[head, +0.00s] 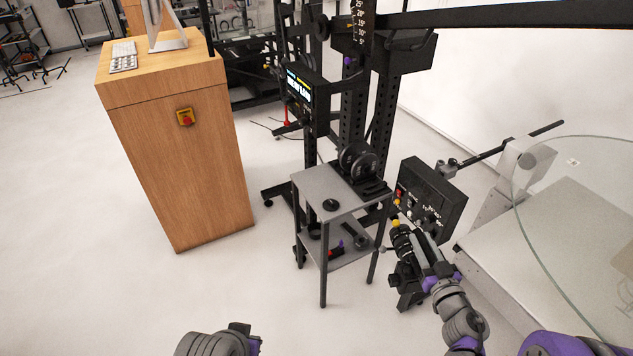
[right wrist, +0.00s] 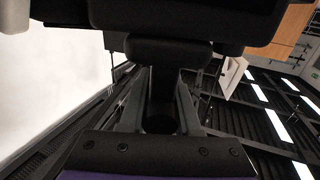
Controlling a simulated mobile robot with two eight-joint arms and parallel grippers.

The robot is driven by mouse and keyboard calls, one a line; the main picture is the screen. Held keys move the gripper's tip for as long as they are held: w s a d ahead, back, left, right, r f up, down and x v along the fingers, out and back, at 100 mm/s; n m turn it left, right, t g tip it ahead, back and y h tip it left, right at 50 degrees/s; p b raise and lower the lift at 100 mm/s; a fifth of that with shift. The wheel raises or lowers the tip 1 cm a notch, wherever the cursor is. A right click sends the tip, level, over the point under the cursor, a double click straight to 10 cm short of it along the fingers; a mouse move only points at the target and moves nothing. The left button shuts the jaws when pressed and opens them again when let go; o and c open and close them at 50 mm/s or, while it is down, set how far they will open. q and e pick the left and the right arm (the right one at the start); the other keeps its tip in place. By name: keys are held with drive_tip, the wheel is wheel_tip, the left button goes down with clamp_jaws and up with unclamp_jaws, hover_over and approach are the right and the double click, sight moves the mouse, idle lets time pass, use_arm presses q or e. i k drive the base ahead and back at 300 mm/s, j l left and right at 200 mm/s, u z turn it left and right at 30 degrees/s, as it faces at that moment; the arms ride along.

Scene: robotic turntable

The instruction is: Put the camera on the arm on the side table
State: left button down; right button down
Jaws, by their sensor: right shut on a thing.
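The camera (head: 403,241) is black, with a lens-like barrel, and is held up beside the right edge of the side table. My right gripper (head: 422,254) is shut on it. In the right wrist view the camera's dark body (right wrist: 180,18) fills the top, beyond the fingers (right wrist: 160,105). The side table (head: 312,184) is a small grey stand with dark legs and a lower shelf. The camera is apart from its top, to the right of it. My left gripper (head: 243,336) shows only partly at the bottom edge; its fingers are unclear.
Dark items (head: 352,237) lie on the lower shelf. A black control box (head: 432,197) stands close behind the camera. A glass disc (head: 590,220) is at right.

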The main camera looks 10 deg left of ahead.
sight(322, 185)
drive_tip(key=i+j, duration=0.45)
drive_tip(key=i, duration=0.15)
drive_tip(key=i+j, duration=0.15)
drive_tip(key=i, duration=0.3)
drive_tip(key=i+j, duration=0.2)
drive_tip(key=i, duration=0.25)
